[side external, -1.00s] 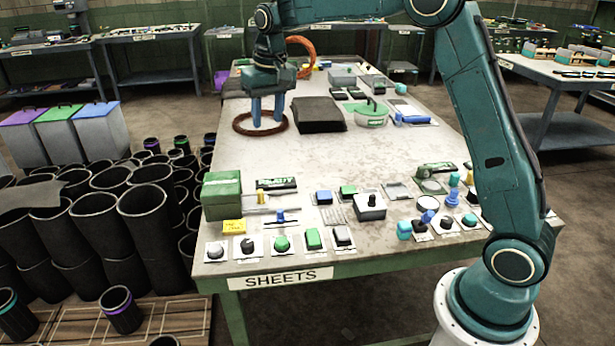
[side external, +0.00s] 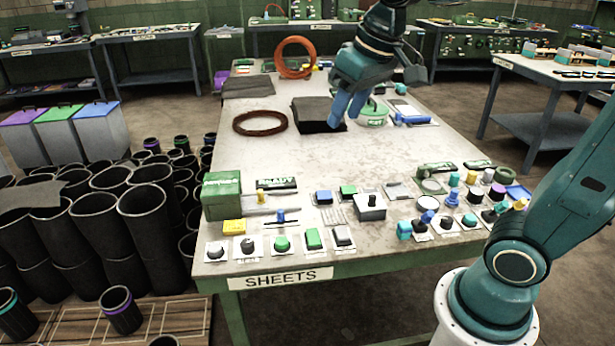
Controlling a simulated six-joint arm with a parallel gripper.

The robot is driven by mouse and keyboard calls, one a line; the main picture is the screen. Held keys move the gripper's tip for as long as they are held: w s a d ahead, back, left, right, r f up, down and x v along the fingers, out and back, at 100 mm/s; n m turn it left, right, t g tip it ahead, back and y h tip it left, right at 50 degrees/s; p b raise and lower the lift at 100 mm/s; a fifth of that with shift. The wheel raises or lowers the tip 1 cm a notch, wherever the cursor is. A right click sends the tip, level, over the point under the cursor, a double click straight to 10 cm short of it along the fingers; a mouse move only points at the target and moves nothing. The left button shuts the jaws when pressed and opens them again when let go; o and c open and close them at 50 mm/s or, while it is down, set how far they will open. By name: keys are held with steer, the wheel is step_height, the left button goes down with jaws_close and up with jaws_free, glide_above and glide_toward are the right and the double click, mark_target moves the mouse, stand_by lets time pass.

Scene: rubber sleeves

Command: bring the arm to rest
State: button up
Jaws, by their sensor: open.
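My gripper (side external: 340,124) has two blue fingers and is in the air above the table, in front of the dark folded sheets and the green-lidded round tub. It is tilted, fingers pointing down and left, and nothing shows between them. The fingers overlap in this view, so the gap between them is hard to see. The table (side external: 250,281) is pale-topped with a green frame and a label reading SHEETS. A dark brown ring (side external: 260,123) lies flat on it, left of my gripper and apart from it.
Dark folded sheets (side external: 308,112) and a green-lidded tub (side external: 375,112) are behind my gripper. An orange ring (side external: 294,58) stands upright at the back. Switches, knobs and a green box (side external: 221,196) fill the front edge. Black sleeves (side external: 100,213) crowd the floor at left. The table's middle is clear.

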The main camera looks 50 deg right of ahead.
steer(key=s+a+f+n+t, duration=0.1)
steer(key=s+f, duration=0.4)
steer(key=s, duration=0.8)
steer(key=shift+t, duration=0.3)
